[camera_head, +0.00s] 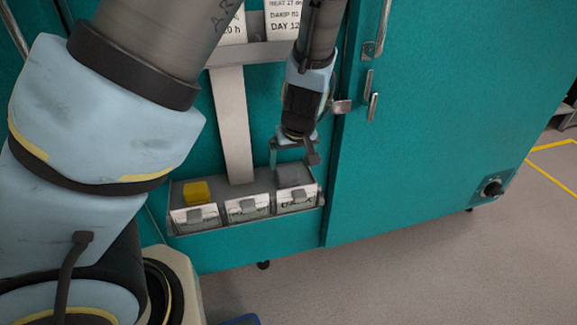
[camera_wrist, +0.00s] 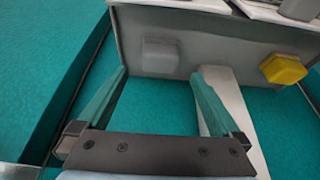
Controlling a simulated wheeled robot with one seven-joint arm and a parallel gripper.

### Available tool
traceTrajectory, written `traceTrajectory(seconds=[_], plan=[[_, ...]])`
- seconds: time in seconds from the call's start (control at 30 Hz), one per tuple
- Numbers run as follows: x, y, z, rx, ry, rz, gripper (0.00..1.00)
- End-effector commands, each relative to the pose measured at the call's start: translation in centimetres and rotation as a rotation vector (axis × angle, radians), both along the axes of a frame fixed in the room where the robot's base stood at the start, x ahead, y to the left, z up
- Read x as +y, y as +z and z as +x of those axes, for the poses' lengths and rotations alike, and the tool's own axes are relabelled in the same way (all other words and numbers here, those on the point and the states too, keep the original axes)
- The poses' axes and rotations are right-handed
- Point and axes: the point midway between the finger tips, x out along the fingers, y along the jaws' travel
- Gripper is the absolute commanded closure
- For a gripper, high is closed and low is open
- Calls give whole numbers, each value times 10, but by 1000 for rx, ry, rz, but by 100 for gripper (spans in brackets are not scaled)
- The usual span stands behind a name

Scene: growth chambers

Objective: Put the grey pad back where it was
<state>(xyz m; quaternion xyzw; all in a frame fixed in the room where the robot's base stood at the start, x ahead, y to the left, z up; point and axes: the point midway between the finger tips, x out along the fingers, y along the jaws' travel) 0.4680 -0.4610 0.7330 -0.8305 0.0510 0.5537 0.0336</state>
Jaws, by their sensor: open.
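The grey pad (camera_wrist: 160,54) is a small rounded block on the grey surface of the tray (camera_wrist: 215,40). In the head view the grey pad (camera_head: 292,175) is at the right end of the tray (camera_head: 236,189), below my gripper. My gripper (camera_head: 293,162) points down, open and empty. In the wrist view my gripper (camera_wrist: 160,76) has its two teal fingers spread, and the pad shows just beyond and between their tips. I see no contact with the pad.
A yellow pad (camera_head: 196,192) sits at the left end of the tray; it also shows in the wrist view (camera_wrist: 283,68). Labelled cards (camera_head: 247,208) line the tray front. A pale strip (camera_head: 234,125) rises behind it. The right teal door (camera_head: 430,120) carries handles.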

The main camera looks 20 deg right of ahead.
Motion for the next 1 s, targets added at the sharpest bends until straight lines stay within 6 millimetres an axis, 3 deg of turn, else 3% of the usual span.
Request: traceTrajectory(seconds=[0.1,0.3,1.0], plan=[[0,20,-8,-1,-3,-1,0],[2,34,-14,0,0,0,0],[2,35,-15,1,0,0,0]])
